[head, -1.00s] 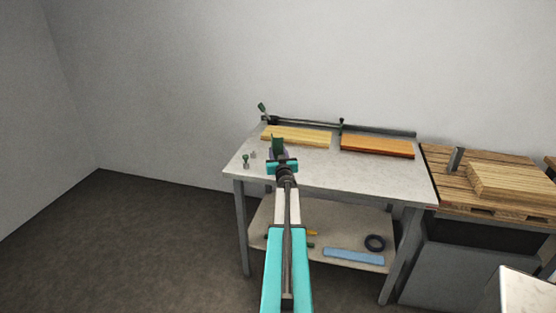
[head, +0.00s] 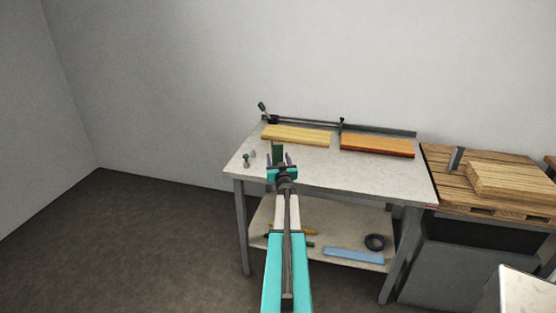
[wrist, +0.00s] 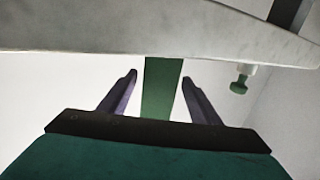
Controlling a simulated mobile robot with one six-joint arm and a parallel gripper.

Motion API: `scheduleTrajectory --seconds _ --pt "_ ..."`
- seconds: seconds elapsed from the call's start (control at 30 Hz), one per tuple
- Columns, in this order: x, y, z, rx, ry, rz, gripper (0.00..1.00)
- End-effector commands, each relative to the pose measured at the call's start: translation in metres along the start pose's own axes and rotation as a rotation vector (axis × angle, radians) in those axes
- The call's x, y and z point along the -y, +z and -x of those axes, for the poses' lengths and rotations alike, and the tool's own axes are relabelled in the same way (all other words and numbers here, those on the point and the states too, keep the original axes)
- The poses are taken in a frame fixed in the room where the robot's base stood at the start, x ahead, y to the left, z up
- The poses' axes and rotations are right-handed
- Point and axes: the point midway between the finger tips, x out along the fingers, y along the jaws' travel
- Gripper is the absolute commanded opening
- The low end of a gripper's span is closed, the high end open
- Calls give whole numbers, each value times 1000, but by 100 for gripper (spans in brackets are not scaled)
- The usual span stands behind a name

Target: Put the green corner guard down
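The green corner guard (head: 277,152) is at the front left part of the bench top (head: 345,172). It also shows as a green strip in the wrist view (wrist: 161,90). My gripper (head: 278,158) is open around it, with its two purple fingers (wrist: 116,92) spread to either side. In the wrist view a gap shows between the guard and each finger. The guard's lower end is hidden, so I cannot tell exactly how it meets the bench.
A pale board (head: 297,135) and an orange-brown board (head: 377,147) lie behind on the bench, by a rail. A pallet with stacked boards (head: 515,180) is at right. The bench's middle front is clear.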

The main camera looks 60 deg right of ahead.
Motion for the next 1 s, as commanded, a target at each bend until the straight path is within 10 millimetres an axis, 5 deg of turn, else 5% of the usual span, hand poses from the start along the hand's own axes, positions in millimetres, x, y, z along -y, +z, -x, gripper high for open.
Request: scheduleTrajectory --seconds 0.4,1.0 --pt "0 -5 0 0 0 0 57" --pt "0 -3 48 0 0 0 57"
